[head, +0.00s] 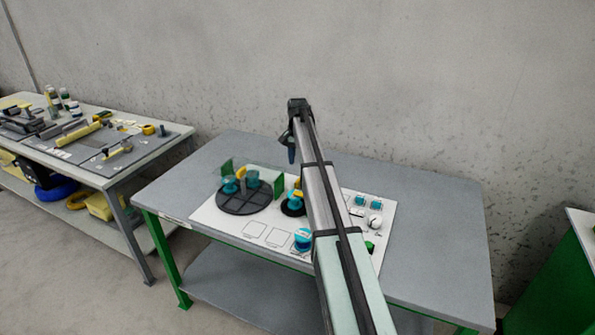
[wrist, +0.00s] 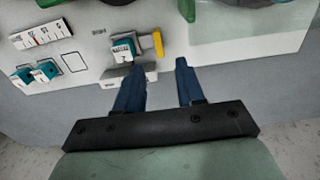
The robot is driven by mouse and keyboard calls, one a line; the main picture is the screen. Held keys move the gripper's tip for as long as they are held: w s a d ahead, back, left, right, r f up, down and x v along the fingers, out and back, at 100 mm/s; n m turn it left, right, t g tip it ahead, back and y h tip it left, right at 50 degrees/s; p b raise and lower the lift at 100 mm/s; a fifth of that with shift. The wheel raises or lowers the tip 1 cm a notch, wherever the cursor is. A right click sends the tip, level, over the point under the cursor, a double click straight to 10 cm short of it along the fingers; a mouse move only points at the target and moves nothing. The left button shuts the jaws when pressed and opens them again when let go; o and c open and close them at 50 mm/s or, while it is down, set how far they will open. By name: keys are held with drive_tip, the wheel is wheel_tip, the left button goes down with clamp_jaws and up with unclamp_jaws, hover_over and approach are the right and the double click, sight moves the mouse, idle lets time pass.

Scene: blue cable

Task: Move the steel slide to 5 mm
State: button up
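My gripper (wrist: 160,68) shows its two blue fingers apart with nothing between them in the wrist view. In the head view, my gripper (head: 291,155) hangs at the arm's end, above the back of the table. A grey steel piece, which may be the slide (wrist: 147,42), sticks out beside a teal block (wrist: 122,49) and ends in a yellow piece (wrist: 158,43). It lies ahead of the fingertips, apart from them. A white scale strip (wrist: 38,33) with dark and red marks lies at upper left; its numbers are too small to read. My arm hides part of the board in the head view.
A white board (head: 228,222) on the grey table (head: 440,220) carries a black round plate (head: 245,200), teal parts and a dial (head: 374,221). Green blocks stand near the plate. The table's right side is clear. A second, cluttered table (head: 150,150) stands at left.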

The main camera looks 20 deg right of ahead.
drive_tip(key=shift+r, duration=2.3)
drive_tip(key=shift+c, duration=0.3)
drive_tip(key=shift+s+f, duration=0.15)
drive_tip(key=shift+s, duration=0.05)
drive_tip(key=shift+c, duration=0.7)
drive_tip(key=s+f+t, duration=0.1)
drive_tip(key=s+t, duration=0.1)
drive_tip(key=s+d+f+t, duration=0.1)
drive_tip(key=s+f+t, duration=0.1)
drive_tip(key=s, duration=0.1)
drive_tip(key=s+f+n+t, duration=0.1)
drive_tip(key=s+t, duration=0.1)
drive_tip(key=s, duration=0.1)
drive_tip(key=shift+s+d+f+y, duration=0.15)
drive_tip(key=shift+d+f+y, duration=0.15)
drive_tip(key=shift+y, duration=0.1)
clamp_jaws()
drive_tip(key=shift+t, duration=0.7)
drive_tip(key=x, duration=0.9)
drive_tip(key=shift+d+f, duration=0.25)
drive_tip(key=shift+f, duration=0.05)
